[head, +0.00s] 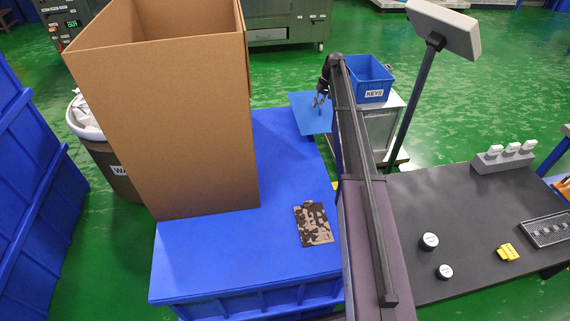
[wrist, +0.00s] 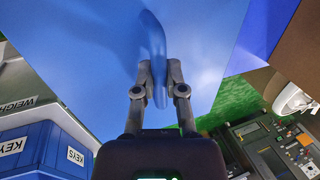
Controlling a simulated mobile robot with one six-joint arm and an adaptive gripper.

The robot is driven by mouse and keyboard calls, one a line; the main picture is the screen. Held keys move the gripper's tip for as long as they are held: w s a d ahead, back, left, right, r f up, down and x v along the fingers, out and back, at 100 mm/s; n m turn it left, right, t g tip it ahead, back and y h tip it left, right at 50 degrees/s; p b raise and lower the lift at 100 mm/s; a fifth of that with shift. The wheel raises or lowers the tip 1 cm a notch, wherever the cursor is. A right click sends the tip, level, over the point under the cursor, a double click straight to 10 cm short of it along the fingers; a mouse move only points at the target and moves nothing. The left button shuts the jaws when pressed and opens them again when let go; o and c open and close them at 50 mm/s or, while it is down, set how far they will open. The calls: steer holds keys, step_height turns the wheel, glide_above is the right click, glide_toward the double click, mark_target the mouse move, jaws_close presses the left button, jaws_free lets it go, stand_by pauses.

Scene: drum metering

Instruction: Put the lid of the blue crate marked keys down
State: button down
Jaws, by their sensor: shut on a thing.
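The blue crate marked KEYS (head: 369,80) stands open on a grey cabinet, right of my arm in the head view. Its labelled side also shows at the lower left of the wrist view (wrist: 40,150). The flat blue lid (head: 309,112) is beside the crate, to its left, near the far end of the blue surface. In the wrist view the lid (wrist: 100,60) fills most of the upper picture. My gripper (head: 319,100) is shut on the lid's upright handle (wrist: 157,60). Whether the lid touches anything below is not clear.
A tall open cardboard box (head: 170,120) stands on the large blue crate top (head: 230,250), with a camouflage-patterned item (head: 314,223) nearby. A post with a display (head: 445,27) rises right of the KEYS crate. A dark table (head: 470,220) holds small jars and a yellow item.

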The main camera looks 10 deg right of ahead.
steer(key=shift+w, duration=0.25)
steer(key=shift+a, duration=0.1)
steer(key=shift+a, duration=0.2)
steer(key=b, duration=0.2)
glide_above(279, 132)
steer(key=d, duration=0.1)
steer(key=shift+d+f, duration=0.2)
steer(key=shift+f, duration=0.5)
steer(key=shift+f, duration=0.15)
steer(key=shift+f+b, duration=1.55)
steer(key=shift+f, duration=0.1)
steer(key=c, duration=0.7)
jaws_free()
